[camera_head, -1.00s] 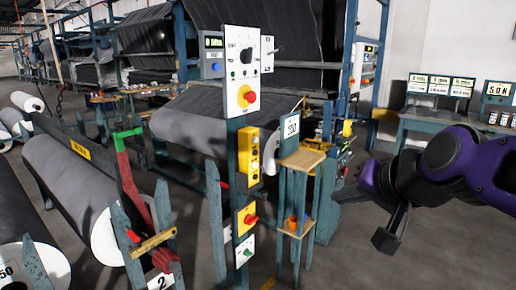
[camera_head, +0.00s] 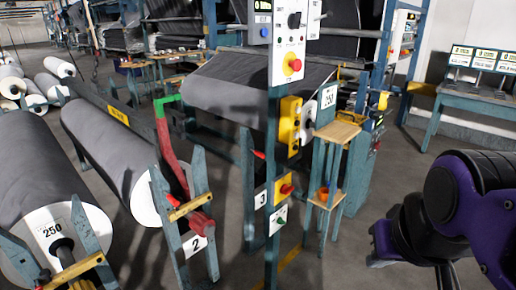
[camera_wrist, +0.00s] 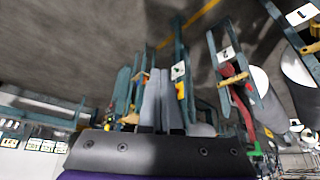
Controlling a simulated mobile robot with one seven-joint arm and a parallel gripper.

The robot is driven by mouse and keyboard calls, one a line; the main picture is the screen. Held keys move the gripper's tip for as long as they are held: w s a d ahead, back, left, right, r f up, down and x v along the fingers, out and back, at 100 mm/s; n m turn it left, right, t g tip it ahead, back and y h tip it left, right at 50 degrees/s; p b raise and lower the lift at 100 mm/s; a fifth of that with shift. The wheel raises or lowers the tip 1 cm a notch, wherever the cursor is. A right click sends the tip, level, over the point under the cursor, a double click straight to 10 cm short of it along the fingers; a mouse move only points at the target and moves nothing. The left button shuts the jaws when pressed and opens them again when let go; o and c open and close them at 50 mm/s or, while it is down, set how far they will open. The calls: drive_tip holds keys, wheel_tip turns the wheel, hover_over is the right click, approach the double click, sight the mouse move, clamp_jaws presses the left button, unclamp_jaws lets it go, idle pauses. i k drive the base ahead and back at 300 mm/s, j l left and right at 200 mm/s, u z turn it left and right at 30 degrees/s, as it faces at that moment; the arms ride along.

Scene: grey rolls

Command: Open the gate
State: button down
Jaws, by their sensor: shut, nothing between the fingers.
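No part is labelled as a gate. At roll stand 2 (camera_head: 168,232), a long red lever (camera_head: 163,140) with a green end slopes down to a red part at the stand's front. A yellow bar (camera_head: 189,207) crosses the two blue uprights there. The red lever also shows in the wrist view (camera_wrist: 241,100), right of centre. My gripper (camera_wrist: 161,100) is shut and empty, with its two grey fingers together. It points toward the stands, apart from them. In the head view my purple and black arm is at the lower right; the fingertips are hard to make out.
A control post (camera_head: 272,190) with switches stands between stand 2 and my arm. Beside it is a wooden-topped stand (camera_head: 337,132) with an orange item on its shelf. Large grey rolls (camera_head: 105,140) lie at left. A screen bench (camera_head: 470,103) is at back right.

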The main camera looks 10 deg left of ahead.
sight(173, 215)
drive_tip(key=i+j+u, duration=0.1)
drive_tip(key=i+j, duration=0.65)
